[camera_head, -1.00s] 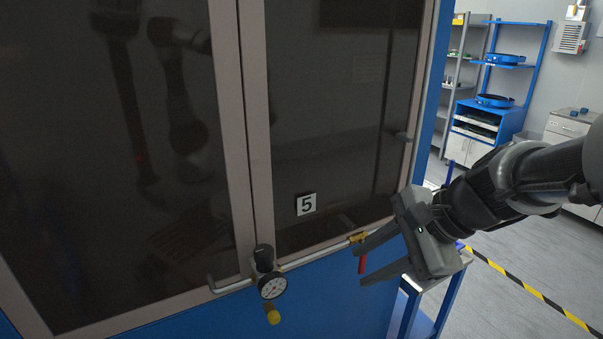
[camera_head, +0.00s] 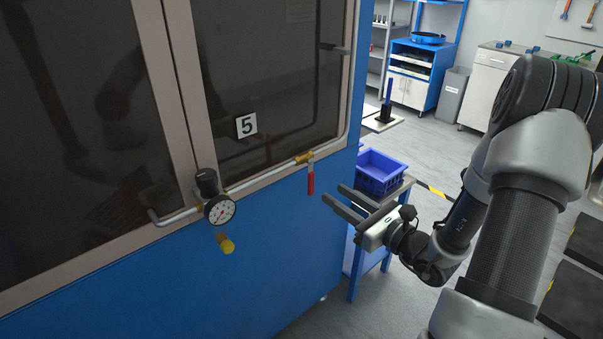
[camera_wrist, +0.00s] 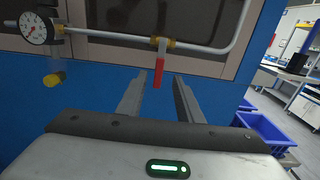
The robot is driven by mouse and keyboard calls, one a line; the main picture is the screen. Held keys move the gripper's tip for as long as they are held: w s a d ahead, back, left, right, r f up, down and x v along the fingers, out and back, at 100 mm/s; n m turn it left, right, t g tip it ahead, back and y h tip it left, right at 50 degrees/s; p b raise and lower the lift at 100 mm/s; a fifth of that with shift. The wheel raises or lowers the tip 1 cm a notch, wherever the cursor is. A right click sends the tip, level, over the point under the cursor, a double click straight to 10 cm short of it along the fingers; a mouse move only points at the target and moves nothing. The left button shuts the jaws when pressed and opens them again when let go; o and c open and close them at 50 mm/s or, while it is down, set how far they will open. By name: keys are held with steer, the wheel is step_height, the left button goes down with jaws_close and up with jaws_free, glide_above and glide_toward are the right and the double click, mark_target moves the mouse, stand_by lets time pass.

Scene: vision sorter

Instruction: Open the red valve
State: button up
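The red valve handle (camera_head: 311,178) hangs straight down from a brass fitting (camera_head: 304,157) on the thin grey pipe along the blue machine's front. My gripper (camera_head: 332,199) is open and empty, to the right of and slightly below the handle in the head view, apart from it. In the wrist view the red handle (camera_wrist: 159,70) hangs beyond my gripper (camera_wrist: 154,82), between the lines of its two spread fingers. The handle's lower end shows near the level of the fingertips in that picture; the remaining distance is hard to tell.
A pressure gauge (camera_head: 220,210) with a yellow knob (camera_head: 226,245) sits on the pipe to the left. A blue crate (camera_head: 380,173) stands on a small table behind my gripper.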

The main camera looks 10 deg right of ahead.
mark_target(311, 178)
steer(key=x, duration=1.4)
steer(key=shift+w+a+b, duration=0.1)
steer(key=shift+w+b, duration=0.05)
steer(key=shift+b, duration=0.15)
jaws_close()
